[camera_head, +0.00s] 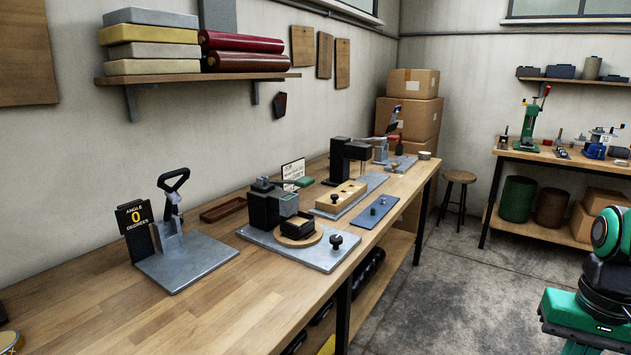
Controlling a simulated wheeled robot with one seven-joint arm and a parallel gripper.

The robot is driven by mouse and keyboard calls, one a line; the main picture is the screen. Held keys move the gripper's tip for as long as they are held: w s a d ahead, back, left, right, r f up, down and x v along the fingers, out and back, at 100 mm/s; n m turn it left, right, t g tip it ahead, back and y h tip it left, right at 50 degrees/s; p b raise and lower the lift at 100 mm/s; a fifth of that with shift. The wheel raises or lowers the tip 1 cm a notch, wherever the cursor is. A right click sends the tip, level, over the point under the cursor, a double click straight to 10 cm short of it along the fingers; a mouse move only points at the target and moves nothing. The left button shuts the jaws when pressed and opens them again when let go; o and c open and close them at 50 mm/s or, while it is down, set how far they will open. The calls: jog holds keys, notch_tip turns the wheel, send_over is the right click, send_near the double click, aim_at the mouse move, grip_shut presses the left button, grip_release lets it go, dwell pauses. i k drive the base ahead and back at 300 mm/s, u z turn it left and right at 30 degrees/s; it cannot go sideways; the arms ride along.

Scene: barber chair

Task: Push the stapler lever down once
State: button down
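A long wooden workbench (95,297) holds several small devices, and I cannot tell for certain which is the stapler. The nearest is a lever device on a grey plate (190,264), with its black loop-handled lever (173,182) raised. A black sign (134,217) reading "ANGLE 0 DEGREES" stands beside it. Right of it, a black block-shaped device (265,208) sits on a grey plate with a round wooden disc (299,234) and a black knob (336,241). Green and black parts of what looks like my arm show at the lower right. My gripper is not in view.
Farther along stand a black post device (340,159) by a wooden block (341,196) and another lever device (382,150). A stool (459,180), cardboard boxes (409,118) and a second bench (570,160) stand beyond. The concrete floor (405,290) in front is clear.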

aim_at(305, 181)
jog(key=i, duration=1)
